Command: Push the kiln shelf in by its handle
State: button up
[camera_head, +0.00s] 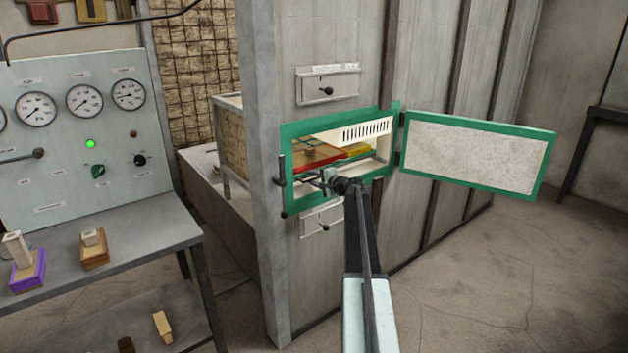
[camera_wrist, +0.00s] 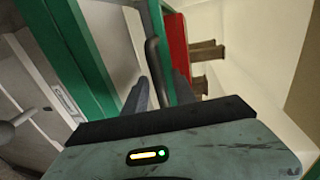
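The kiln opening has a green frame (camera_head: 290,166) in the grey wall in the head view. Its door (camera_head: 480,153), a pale panel edged in green, stands swung open to the right. The shelf inside shows a red surface (camera_head: 318,152) with small blocks and a yellow part beside it. My gripper (camera_head: 326,177) is at the front of the opening. In the wrist view its two dark fingers (camera_wrist: 160,92) are apart, with a dark bent handle bar (camera_wrist: 153,62) between them. Small gaps seem to show beside the bar; contact is unclear.
Small drawers with dark knobs sit above (camera_head: 326,91) and below the opening. A gauge panel (camera_head: 85,150) and metal table (camera_head: 120,255) with blocks stand at left. The open door fills space to the right. The floor (camera_head: 480,270) below it is clear.

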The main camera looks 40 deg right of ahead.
jog(key=p+v, duration=0.1)
jog(key=v, duration=0.6)
jog(key=shift+s+p, duration=0.3)
jog(key=shift+s, duration=0.1)
